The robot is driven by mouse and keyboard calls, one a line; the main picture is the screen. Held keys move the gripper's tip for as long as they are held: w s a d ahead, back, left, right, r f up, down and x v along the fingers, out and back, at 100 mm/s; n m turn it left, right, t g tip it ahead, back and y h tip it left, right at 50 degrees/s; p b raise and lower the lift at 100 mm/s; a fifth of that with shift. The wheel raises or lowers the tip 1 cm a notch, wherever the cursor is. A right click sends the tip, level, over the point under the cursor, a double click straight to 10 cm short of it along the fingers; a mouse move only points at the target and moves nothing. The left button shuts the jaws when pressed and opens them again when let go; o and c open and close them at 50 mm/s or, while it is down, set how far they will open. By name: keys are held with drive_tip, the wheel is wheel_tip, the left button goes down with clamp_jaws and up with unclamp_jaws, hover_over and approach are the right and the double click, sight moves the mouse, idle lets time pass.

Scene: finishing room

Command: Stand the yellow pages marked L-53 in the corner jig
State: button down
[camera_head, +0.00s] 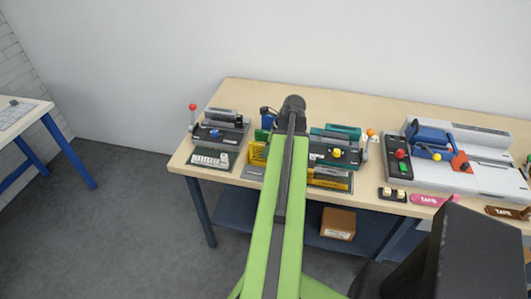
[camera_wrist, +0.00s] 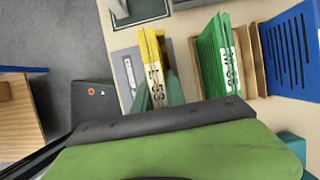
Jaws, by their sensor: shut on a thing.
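The yellow pages (camera_wrist: 152,62) stand on edge in the wrist view, with a white label that seems to read L-53. My gripper (camera_wrist: 160,92) has its teal fingers on both sides of them and is shut on them. They are near the table's front edge, beside a grey lettered plate (camera_wrist: 128,75). In the head view a yellow thing (camera_head: 257,154) shows just left of my arm, which hides part of it. I cannot make out the corner jig for certain.
Green labelled pages (camera_wrist: 208,55) stand right of the yellow ones in the wrist view, then brown dividers (camera_wrist: 257,60) and a blue slotted piece (camera_wrist: 290,50). In the head view a machine with a red-knobbed lever (camera_head: 220,132) stands left. A large grey machine (camera_head: 485,160) stands right.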

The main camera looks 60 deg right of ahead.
drive_tip(key=shift+f, duration=0.3)
drive_tip(key=c, duration=1.6)
unclamp_jaws()
drive_tip(key=shift+r, duration=0.1)
drive_tip(key=shift+c, duration=0.2)
drive_tip(key=shift+r, duration=0.1)
drive_tip(key=p+v, duration=0.4)
drive_tip(key=shift+r, duration=0.3)
drive_tip(key=p+v, duration=0.6)
drive_tip(key=shift+r, duration=0.15)
